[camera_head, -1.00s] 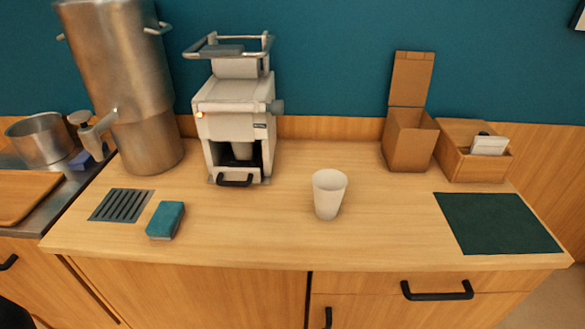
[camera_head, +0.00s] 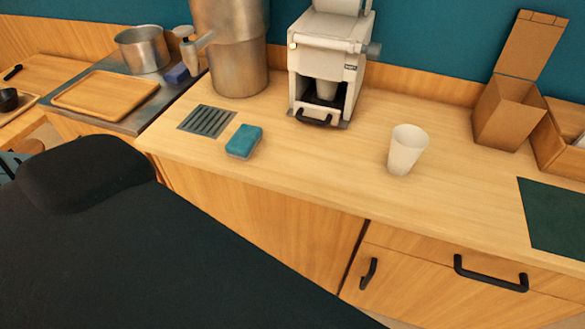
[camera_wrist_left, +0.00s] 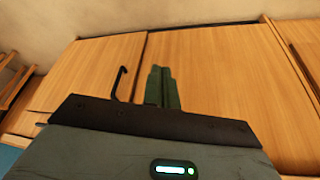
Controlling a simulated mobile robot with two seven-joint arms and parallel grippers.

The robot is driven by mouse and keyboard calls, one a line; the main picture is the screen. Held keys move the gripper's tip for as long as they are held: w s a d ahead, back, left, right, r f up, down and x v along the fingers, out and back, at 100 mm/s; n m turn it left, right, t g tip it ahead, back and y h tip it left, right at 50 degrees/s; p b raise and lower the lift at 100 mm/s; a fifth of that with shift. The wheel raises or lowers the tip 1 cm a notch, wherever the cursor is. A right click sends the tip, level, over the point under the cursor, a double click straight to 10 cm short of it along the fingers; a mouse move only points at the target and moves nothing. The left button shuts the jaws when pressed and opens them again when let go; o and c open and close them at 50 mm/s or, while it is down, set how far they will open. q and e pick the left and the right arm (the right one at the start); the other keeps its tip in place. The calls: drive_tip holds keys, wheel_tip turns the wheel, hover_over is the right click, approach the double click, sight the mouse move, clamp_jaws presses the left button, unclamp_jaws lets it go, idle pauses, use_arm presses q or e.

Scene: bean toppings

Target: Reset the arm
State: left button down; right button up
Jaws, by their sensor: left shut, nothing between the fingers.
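My left gripper (camera_wrist_left: 163,88) shows in the left wrist view with its dark green fingers together and nothing between them. It is in front of wooden cabinet fronts (camera_wrist_left: 215,75), apart from any object. In the head view a large black part of my own body fills the lower left and hides part of the lower cabinets. Neither gripper's fingers show in the head view. My right gripper is in no view.
The wooden counter (camera_head: 310,165) carries a white cup (camera_head: 406,150), a teal sponge (camera_head: 244,141), a white machine (camera_head: 328,60), a steel urn (camera_head: 232,50), a cardboard box (camera_head: 507,110) and a green mat (camera_head: 555,215). A black drawer handle (camera_head: 490,277) sticks out below.

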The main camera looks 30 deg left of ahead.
use_arm(q)
drive_tip(key=shift+w+d+f+t+h+p, duration=0.3)
drive_tip(key=shift+w+f+t, duration=0.3)
drive_tip(key=shift+t, duration=0.5)
drive_tip(key=shift+w+d+f+t+h+p, duration=0.15)
drive_tip(key=shift+w+d+f+t, duration=0.35)
drive_tip(key=shift+t, duration=0.6)
drive_tip(key=shift+w+a, duration=0.15)
drive_tip(key=shift+w, duration=0.05)
